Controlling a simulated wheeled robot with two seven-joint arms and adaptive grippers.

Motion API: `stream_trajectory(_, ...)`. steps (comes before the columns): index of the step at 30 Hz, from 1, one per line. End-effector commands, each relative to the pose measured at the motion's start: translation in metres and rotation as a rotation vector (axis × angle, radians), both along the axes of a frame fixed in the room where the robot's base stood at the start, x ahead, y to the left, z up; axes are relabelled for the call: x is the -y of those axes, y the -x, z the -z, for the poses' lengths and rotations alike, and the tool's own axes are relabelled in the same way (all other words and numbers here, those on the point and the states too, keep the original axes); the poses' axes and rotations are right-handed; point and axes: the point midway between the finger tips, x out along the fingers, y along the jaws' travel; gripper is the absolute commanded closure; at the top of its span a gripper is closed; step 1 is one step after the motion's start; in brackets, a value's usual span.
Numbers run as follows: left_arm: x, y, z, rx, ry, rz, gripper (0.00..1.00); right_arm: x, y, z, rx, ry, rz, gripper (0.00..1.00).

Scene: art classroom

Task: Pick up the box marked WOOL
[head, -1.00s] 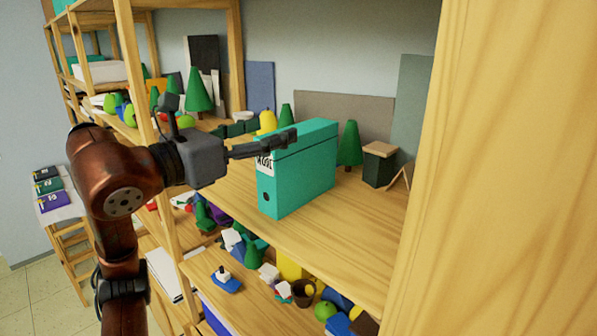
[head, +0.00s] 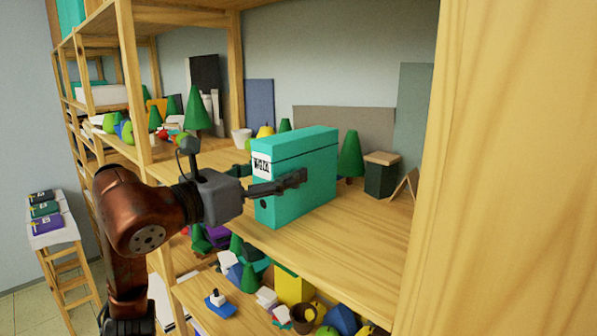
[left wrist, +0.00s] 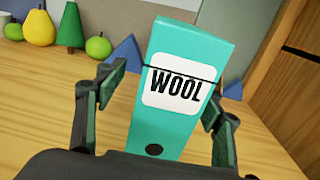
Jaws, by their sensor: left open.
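The box marked WOOL (head: 308,172) is a teal upright box file on the wooden shelf, with a white label on its narrow front face. In the left wrist view the box (left wrist: 172,128) stands between my fingers with the label facing me. My left gripper (head: 272,180) is open around the front end of the box, one finger on the near side and the other mostly hidden behind it. In the left wrist view my left gripper (left wrist: 160,105) shows a gap on each side of the box at its lower part. My right gripper is not in view.
The shelf board (head: 335,235) is clear in front of the box. A green cone tree (head: 351,155) and a dark wooden-topped block (head: 381,174) stand behind and right. A thick wooden post (head: 500,170) fills the right side. Toys crowd the shelf below.

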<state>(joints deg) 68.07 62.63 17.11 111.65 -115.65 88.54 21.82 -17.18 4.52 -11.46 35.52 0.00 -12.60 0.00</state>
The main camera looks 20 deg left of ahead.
Motion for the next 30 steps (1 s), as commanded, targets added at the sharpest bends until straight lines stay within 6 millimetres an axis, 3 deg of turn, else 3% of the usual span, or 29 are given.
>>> stream_trajectory(10, 0.021, -0.040, -0.004, -0.002, 0.000, 0.002, 0.38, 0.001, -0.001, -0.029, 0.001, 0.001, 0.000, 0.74)
stream_trajectory(20, 0.022, -0.046, -0.001, 0.000, -0.001, 0.001, 0.38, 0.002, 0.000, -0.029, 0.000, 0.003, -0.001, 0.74)
stream_trajectory(30, 0.022, -0.046, -0.002, 0.000, -0.001, 0.001, 0.62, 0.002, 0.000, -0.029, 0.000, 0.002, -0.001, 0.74)
